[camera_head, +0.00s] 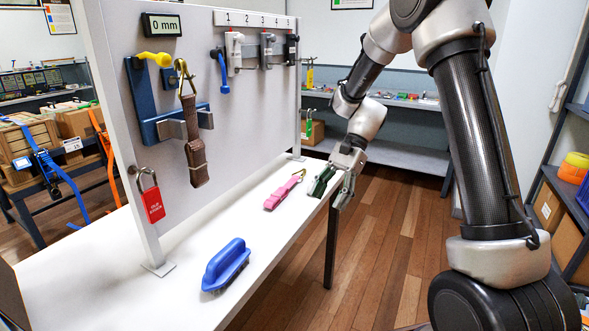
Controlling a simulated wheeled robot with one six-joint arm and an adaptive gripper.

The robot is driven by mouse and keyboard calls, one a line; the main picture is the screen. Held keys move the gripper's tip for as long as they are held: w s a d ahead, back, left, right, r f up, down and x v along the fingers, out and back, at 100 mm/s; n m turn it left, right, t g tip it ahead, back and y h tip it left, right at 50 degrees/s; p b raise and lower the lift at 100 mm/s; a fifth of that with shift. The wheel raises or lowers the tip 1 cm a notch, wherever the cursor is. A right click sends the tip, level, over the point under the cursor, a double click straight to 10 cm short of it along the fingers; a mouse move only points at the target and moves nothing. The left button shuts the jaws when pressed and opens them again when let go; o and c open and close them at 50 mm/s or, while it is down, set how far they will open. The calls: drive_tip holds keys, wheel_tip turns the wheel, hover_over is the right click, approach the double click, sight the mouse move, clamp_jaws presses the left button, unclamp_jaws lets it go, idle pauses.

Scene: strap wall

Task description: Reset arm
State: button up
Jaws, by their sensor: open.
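My arm reaches from the right side of the head view over the floor, and my gripper (335,186) hangs at the right edge of the white table (188,284). It is open, with its fingers pointing down. A dark green item (321,180) lies on the table just beside the fingers, apparently outside their grasp. A pink strap (284,191) with a metal end lies on the table left of the gripper. A blue brush (226,265) lies nearer the front. A brown strap (194,140) hangs by a hook on the upright white panel (130,90).
The panel carries a blue bracket (143,101), a yellow handle (155,58), a red padlock (152,203), a "0 mm" display (162,25) and numbered clamps (234,50). Shelves stand at the back (420,154) and right (550,190). Wooden floor (385,240) is clear beside the table.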

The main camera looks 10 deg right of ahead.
drive_tip(key=s+d+f+n+h, duration=0.2)
drive_tip(key=s+d+n, duration=0.1)
drive_tip(key=d+n, duration=0.1)
drive_tip(key=s+d+r+n+t+h, duration=0.2)
drive_tip(key=s+d+r+n+t, duration=0.1)
drive_tip(key=s+r, duration=0.5)
drive_tip(key=s+d+r+n+t+h, duration=0.2)
drive_tip(key=s+d+r+n+t, duration=0.2)
drive_tip(key=s+d+r, duration=0.4)
drive_tip(key=s+r+t, duration=0.1)
drive_tip(key=s, duration=0.3)
drive_tip(key=shift+d+t, duration=0.15)
drive_tip(key=shift+t, duration=0.15)
